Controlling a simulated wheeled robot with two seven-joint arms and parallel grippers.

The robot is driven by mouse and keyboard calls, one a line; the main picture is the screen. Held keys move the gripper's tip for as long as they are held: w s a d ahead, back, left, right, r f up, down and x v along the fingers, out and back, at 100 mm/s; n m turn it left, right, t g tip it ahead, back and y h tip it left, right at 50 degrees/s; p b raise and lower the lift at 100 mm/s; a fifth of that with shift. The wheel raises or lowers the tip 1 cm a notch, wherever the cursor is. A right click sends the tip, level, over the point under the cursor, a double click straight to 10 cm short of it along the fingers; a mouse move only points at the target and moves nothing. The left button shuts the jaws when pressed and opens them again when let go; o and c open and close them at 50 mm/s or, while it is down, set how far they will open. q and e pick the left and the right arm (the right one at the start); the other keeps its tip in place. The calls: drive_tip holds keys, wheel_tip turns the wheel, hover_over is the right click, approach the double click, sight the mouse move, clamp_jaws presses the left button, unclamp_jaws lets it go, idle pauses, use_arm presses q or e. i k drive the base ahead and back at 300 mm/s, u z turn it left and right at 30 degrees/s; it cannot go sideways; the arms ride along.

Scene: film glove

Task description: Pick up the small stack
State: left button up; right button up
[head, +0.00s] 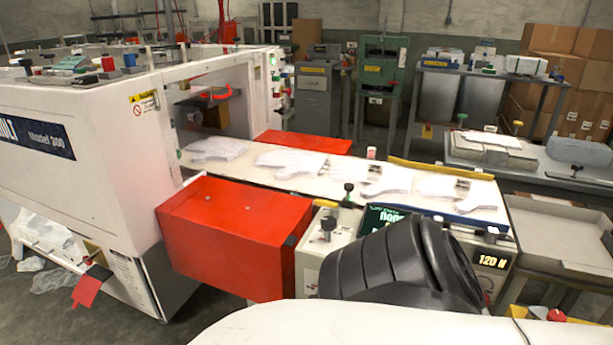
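Several flat stacks of white film gloves lie in a row on the light conveyor bed (335,175) that runs out of the white machine. One stack (215,148) is by the machine's opening, one (290,160) is further along, one (385,180) is past the middle, and one (450,188) is near the right end. Small dark-marked pieces sit on or beside the last two. I cannot tell which stack is the small one. Neither of my grippers shows in the head view. A black ribbed part (395,268) in front hides some of the conveyor's front edge.
The white machine (75,150) fills the left. A red box-shaped cover (232,235) juts out before the conveyor. A control panel (490,262) reads 120. Cardboard boxes (570,75) stand behind.

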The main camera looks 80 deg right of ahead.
sight(469, 197)
drive_tip(key=u, duration=0.05)
drive_tip(key=k, duration=1.85)
drive_tip(key=z, duration=1.15)
